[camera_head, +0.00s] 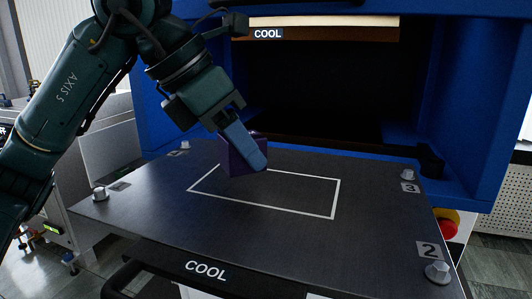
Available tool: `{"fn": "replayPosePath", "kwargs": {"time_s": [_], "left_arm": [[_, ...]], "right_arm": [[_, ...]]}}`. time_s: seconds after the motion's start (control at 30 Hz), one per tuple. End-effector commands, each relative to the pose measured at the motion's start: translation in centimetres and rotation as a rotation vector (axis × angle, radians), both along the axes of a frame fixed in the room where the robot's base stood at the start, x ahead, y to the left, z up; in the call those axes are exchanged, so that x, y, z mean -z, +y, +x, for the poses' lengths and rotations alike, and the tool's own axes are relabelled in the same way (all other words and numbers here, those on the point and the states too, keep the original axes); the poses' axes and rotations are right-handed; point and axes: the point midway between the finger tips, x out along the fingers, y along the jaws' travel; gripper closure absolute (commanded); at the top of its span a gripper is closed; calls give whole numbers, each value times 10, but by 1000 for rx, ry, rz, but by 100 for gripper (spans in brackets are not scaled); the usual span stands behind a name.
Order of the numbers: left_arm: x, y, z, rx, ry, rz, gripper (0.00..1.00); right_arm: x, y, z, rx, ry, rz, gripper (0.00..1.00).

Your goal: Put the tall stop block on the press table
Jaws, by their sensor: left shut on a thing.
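The stop block (236,160) is a dark purple block, seen in the head view at the left part of the white outline on the press table (290,236). My left gripper (252,156) comes down from the upper left and is shut on the block. A blue finger covers part of the block's front. The block's lower edge is near the table surface; I cannot tell whether it touches. The table is a dark, flat plate with a white rectangle drawn on it. My right gripper is not in view.
The blue press frame (480,90) surrounds a dark opening behind the table. Bolts stand at the plate's corners, such as the front right one (438,272). A red button (448,229) is at the right. The plate's front and right areas are clear.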

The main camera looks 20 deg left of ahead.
Motion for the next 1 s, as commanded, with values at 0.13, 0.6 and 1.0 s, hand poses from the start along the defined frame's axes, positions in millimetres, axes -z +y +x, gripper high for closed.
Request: {"fn": "replayPosePath", "kwargs": {"time_s": [0.13,0.6,1.0], "left_arm": [[-2,-16,15,1,0,-3,86],[34,-26,25,-2,-1,-1,86],[37,-27,25,-1,0,-1,49]], "right_arm": [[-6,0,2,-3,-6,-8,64],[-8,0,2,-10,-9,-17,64],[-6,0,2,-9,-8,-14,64]]}}
